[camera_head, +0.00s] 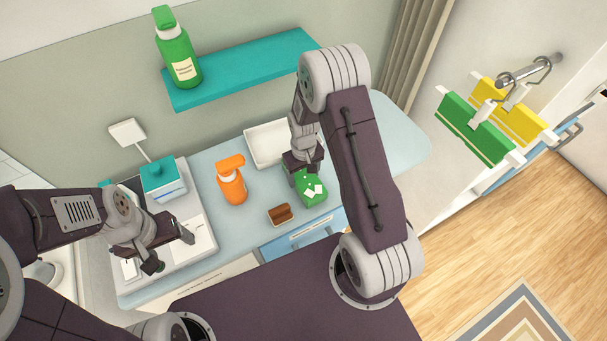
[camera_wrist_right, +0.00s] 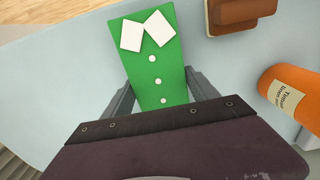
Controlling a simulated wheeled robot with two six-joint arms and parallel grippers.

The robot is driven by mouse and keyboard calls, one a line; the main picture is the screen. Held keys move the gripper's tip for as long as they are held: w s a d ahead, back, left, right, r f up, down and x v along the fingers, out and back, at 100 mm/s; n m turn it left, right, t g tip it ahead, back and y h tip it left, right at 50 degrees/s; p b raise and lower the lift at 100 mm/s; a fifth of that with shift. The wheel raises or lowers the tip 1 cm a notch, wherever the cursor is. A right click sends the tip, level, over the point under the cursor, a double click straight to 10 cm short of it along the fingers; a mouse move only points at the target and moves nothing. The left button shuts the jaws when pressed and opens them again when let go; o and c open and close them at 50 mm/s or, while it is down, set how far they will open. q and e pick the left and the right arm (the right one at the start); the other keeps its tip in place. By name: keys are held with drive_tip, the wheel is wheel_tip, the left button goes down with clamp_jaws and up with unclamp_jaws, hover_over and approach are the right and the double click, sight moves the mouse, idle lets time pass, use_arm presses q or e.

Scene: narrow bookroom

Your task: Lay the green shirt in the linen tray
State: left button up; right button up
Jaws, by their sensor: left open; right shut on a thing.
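The green shirt (camera_head: 312,194) is a flat green piece with white collar flaps and white buttons. It is on or just above the light blue counter; I cannot tell if it touches. My right gripper (camera_head: 301,172) is shut on the shirt, and the shirt (camera_wrist_right: 158,55) shows between its fingers (camera_wrist_right: 160,98) in the right wrist view. The linen tray (camera_head: 262,147) is white and shallow, just behind the shirt, and partly hidden by my right arm. My left gripper (camera_head: 172,250) is open and empty over the white unit at the counter's left.
An orange bottle (camera_head: 232,182) and a brown brush-like block (camera_head: 280,214) stand left of the shirt. A teal-lidded box (camera_head: 163,180) sits further left. A teal shelf (camera_head: 240,78) with a green bottle (camera_head: 178,55) is above. Green and yellow cloths (camera_head: 475,128) hang at right.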

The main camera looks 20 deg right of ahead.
drive_tip(key=shift+s+f, duration=0.1)
drive_tip(key=shift+f, duration=0.1)
drive_tip(key=o, duration=1.6)
